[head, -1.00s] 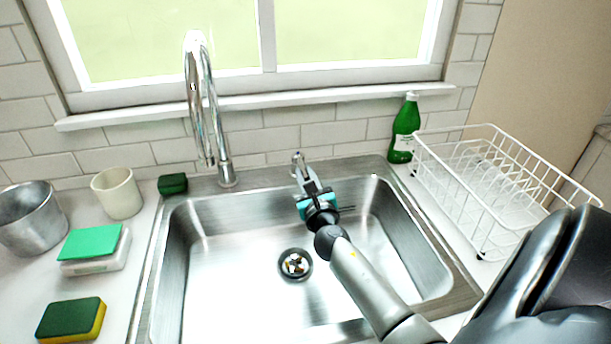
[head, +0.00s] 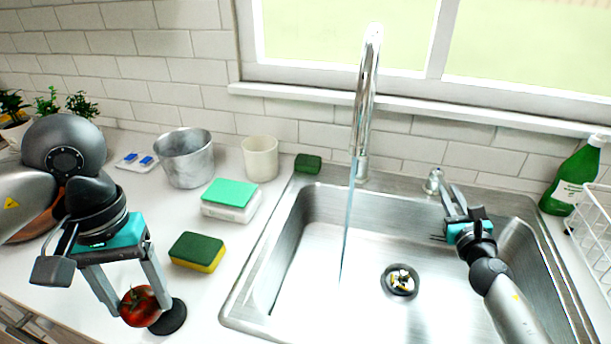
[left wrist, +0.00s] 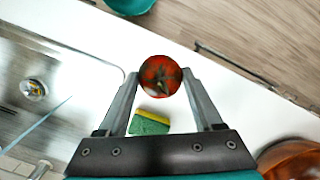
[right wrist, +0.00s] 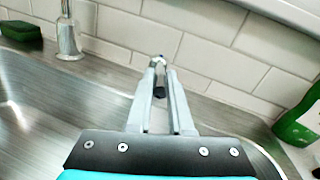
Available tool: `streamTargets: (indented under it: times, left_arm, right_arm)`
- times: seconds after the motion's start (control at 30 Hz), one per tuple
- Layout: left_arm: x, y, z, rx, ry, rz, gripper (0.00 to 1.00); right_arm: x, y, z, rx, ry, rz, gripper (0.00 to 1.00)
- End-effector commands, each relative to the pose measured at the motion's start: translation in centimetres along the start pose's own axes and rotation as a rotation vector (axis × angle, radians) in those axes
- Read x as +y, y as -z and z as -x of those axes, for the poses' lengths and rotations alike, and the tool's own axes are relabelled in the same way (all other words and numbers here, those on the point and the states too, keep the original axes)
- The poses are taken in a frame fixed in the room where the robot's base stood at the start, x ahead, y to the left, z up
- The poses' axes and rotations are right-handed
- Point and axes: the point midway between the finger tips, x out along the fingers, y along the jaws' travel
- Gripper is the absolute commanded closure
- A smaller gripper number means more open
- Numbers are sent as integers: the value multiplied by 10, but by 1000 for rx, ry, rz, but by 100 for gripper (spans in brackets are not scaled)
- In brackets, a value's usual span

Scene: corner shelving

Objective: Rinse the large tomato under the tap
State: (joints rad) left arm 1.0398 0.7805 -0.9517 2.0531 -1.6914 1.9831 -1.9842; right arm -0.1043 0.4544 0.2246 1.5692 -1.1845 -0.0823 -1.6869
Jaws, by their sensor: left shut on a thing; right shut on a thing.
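The red large tomato (head: 139,306) is between the fingers of my left gripper (head: 140,300), over the counter left of the sink. The left wrist view shows the tomato (left wrist: 160,77) pinched at the fingertips. The chrome tap (head: 366,100) stands behind the sink (head: 320,255), and a stream of water (head: 349,225) runs from it into the basin. My right gripper (head: 446,192) is shut on the tap's lever (head: 434,181) at the sink's back rim. In the right wrist view the lever (right wrist: 158,66) is partly hidden by the fingers.
A green bottle (head: 573,178) and white rack (head: 598,228) are at right. A dark round patch (head: 170,317) lies beside the tomato.

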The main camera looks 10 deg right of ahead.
Motion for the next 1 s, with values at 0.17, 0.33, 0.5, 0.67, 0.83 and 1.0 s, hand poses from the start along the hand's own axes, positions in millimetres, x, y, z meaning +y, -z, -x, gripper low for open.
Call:
streamTargets:
  times: [0.17, 0.33, 0.5, 0.67, 0.83, 1.0]
  left_arm:
    - [0, 0, 0, 0, 0, 0, 88]
    - [0, 0, 1, 0, 0, 0, 88]
    - [0, 0, 1, 0, 0, 0, 88]
    - [0, 0, 1, 0, 0, 0, 88]
    - [0, 0, 1, 0, 0, 0, 88]
    - [0, 0, 2, 0, 0, 0, 88]
  right_arm:
    - [0, 1, 1, 4, 0, -1, 100]
    - [0, 1, 0, 3, 0, -1, 69]
    - [0, 1, 0, 2, 1, -1, 52]
    - [0, 0, 0, 1, 1, 0, 52]
    - [0, 1, 4, 2, 1, 0, 52]
    - [0, 1, 20, 3, 1, 1, 52]
